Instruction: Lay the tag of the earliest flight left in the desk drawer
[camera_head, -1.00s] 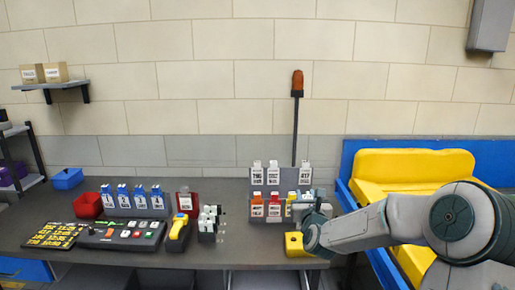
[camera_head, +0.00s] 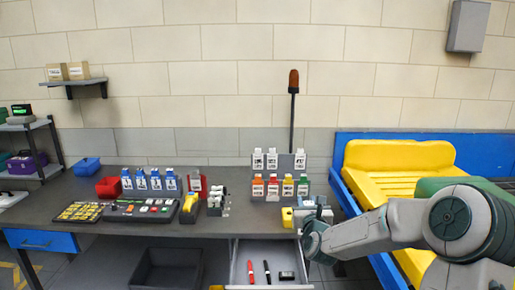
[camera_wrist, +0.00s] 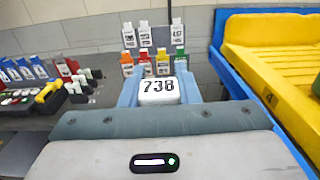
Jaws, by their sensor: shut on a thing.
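My gripper (camera_head: 318,214) is at the right end of the desk, in front of the tag rack. In the wrist view its pale blue fingers (camera_wrist: 159,90) are shut on a white tag (camera_wrist: 158,88) marked 738. The tag's lower part is hidden behind the gripper body, and I cannot make out the tag in the head view. A desk drawer (camera_head: 268,251) stands open below the desk front, left of my gripper. It holds a red pen (camera_head: 250,272), a dark pen (camera_head: 267,271) and a small black item (camera_head: 287,275). No tag shows in its visible part.
The rack (camera_head: 285,175) holds white tags above and orange, red, yellow and green ones below. A yellow object (camera_head: 287,217) stands left of my gripper. A scanner (camera_head: 189,207), a button panel (camera_head: 141,209) and blue tags stand further left. A yellow-and-blue conveyor (camera_head: 400,165) is at the right.

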